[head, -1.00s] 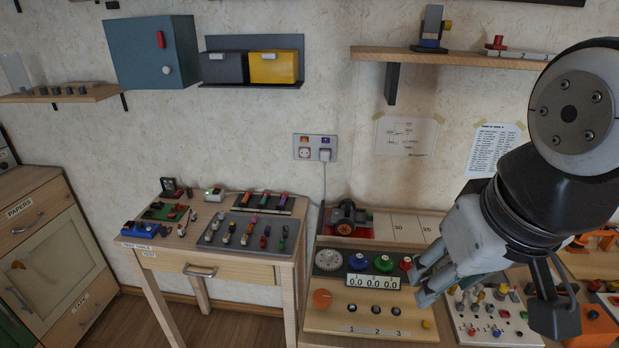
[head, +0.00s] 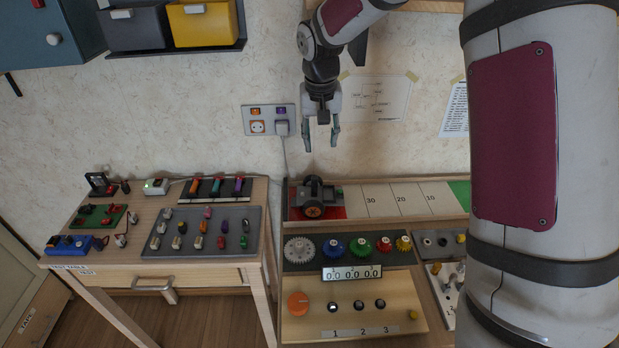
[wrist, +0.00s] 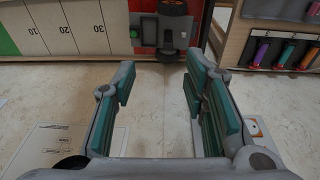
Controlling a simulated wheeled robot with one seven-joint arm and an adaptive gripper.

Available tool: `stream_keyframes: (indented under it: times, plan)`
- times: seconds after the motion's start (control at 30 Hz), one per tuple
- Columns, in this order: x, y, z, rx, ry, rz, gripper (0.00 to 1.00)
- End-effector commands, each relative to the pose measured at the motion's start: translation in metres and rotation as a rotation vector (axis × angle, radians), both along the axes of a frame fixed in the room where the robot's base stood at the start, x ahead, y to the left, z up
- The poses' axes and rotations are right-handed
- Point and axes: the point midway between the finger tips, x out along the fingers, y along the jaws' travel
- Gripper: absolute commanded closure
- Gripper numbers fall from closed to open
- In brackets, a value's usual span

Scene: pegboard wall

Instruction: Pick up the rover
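The rover (head: 315,198) is a small dark vehicle with black wheels and an orange hub. It stands on the red patch at the left end of a numbered strip, against the wall. In the wrist view the rover (wrist: 172,32) is at the top, beyond the fingertips and apart from them. My gripper (head: 321,148) hangs above the rover with its fingers pointing down. In the wrist view my gripper (wrist: 158,85) is open, with green-padded fingers spread wide and nothing between them.
A wall socket (head: 268,121) with a plug and cable is left of my gripper. A side table (head: 160,276) with small parts stands to the left. My arm hides the right side.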

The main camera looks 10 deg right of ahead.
Motion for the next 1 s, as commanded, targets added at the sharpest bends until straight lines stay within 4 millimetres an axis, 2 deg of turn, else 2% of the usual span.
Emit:
stream_keyframes:
  times: [0.03,0.1,0.23,0.47,0.7,0.8,1.0]
  plan:
    - [0.010,0.001,-0.015,0.012,0.010,-0.010,0.60]
    - [0.021,0.002,-0.028,0.024,0.015,-0.022,0.60]
    - [0.033,0.002,-0.045,0.039,0.019,-0.040,0.60]
    - [0.040,0.002,-0.073,0.044,0.024,-0.046,0.60]
    - [0.046,0.000,-0.117,0.044,0.023,-0.046,0.60]
    - [0.048,0.000,-0.129,0.044,0.023,-0.046,0.60]
    - [0.050,-0.001,-0.140,0.044,0.021,-0.045,0.60]
